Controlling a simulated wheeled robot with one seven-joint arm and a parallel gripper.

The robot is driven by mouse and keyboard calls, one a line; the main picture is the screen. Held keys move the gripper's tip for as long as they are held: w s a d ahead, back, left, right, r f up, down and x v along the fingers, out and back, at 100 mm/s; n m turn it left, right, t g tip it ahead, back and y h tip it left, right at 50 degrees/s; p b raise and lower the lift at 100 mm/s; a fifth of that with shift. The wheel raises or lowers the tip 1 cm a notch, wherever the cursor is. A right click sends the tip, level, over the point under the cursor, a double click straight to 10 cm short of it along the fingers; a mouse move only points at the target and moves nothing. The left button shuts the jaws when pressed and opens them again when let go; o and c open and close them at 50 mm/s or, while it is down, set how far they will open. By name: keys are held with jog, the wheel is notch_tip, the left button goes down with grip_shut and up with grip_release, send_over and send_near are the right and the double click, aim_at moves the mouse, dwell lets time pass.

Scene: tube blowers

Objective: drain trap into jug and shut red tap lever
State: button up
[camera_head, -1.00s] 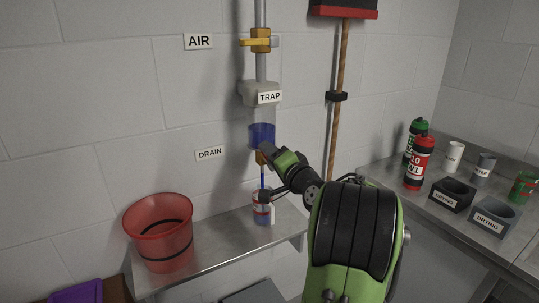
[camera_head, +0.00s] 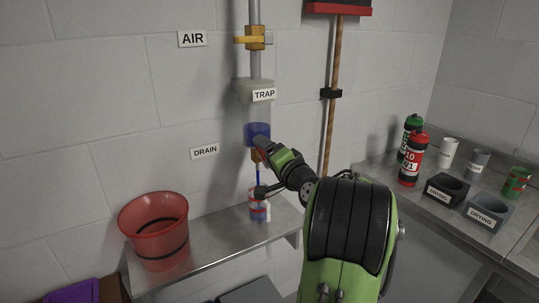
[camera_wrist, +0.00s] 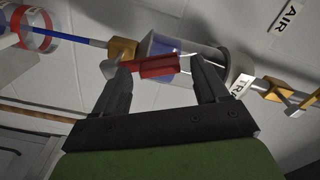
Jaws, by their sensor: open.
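The clear trap (camera_head: 257,112) hangs on the wall pipe with blue liquid in its lower part. A blue stream (camera_wrist: 75,36) runs from the tap into the jug (camera_head: 259,206) on the shelf, which holds some blue liquid; the jug also shows in the wrist view (camera_wrist: 35,30). My gripper (camera_wrist: 162,78) is open, with the red lever lying between its fingers.
A red bucket (camera_head: 157,232) stands on the metal shelf (camera_head: 215,247) left of the jug. A yellow-handled air valve (camera_head: 253,38) sits on the pipe above the trap. Bottles and drying holders (camera_head: 446,189) stand on the right bench.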

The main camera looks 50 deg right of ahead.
jog(key=b+v, duration=0.5)
jog(key=v, duration=1)
jog(key=shift+s+a+b, duration=0.2)
jog(key=shift+s+b, duration=0.15)
jog(key=w+a+f+n+g+y+p, duration=0.25)
jog(key=a+n, duration=0.25)
jog(key=a, duration=0.6)
jog(key=w+a+f+n+g+y+p, duration=0.1)
jog(key=w+a+n+g+y+p, duration=0.3)
jog(key=a, duration=0.6)
jog(key=s+a+f+n+g+h+p, duration=0.1)
jog(key=s+a+n+g+p, duration=0.3)
jog(key=s, duration=1)
jog(key=a+f+n+g, duration=0.1)
jog(key=a+n, duration=0.2)
jog(key=a, duration=0.1)
jog(key=shift+f+p, duration=0.25)
jog(key=shift+p, duration=0.05)
